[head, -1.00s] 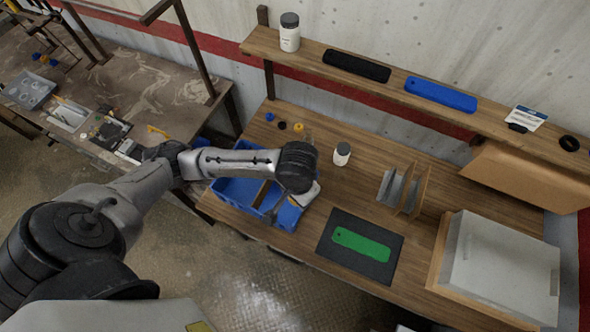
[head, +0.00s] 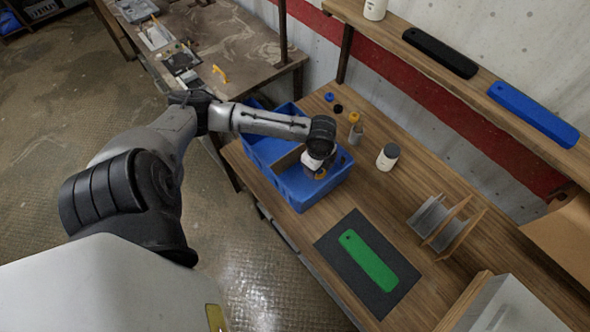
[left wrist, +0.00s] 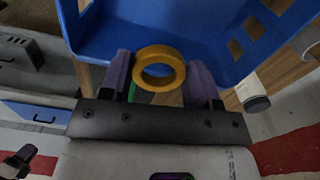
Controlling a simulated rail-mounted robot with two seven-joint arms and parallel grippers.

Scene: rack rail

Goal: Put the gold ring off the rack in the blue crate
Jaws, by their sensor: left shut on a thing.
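The gold ring (left wrist: 158,68) is between the two fingers of my left gripper (left wrist: 160,80), which is shut on it. In the head view my left gripper (head: 315,165) is over the right-hand part of the blue crate (head: 307,200), and a bit of the gold ring (head: 320,175) shows under it. The ring's exact height relative to the crate rim is hard to tell. In the left wrist view the blue crate (left wrist: 150,30) fills the background behind the ring. My right gripper is not in view.
A divider (head: 288,161) splits the crate. Small caps (head: 329,97), a gold-topped piece (head: 354,118) and a white jar (head: 388,157) stand behind and right of it. A green bar (head: 367,258) lies on a dark mat (head: 338,268). A metal-and-wood holder (head: 440,222) stands further right.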

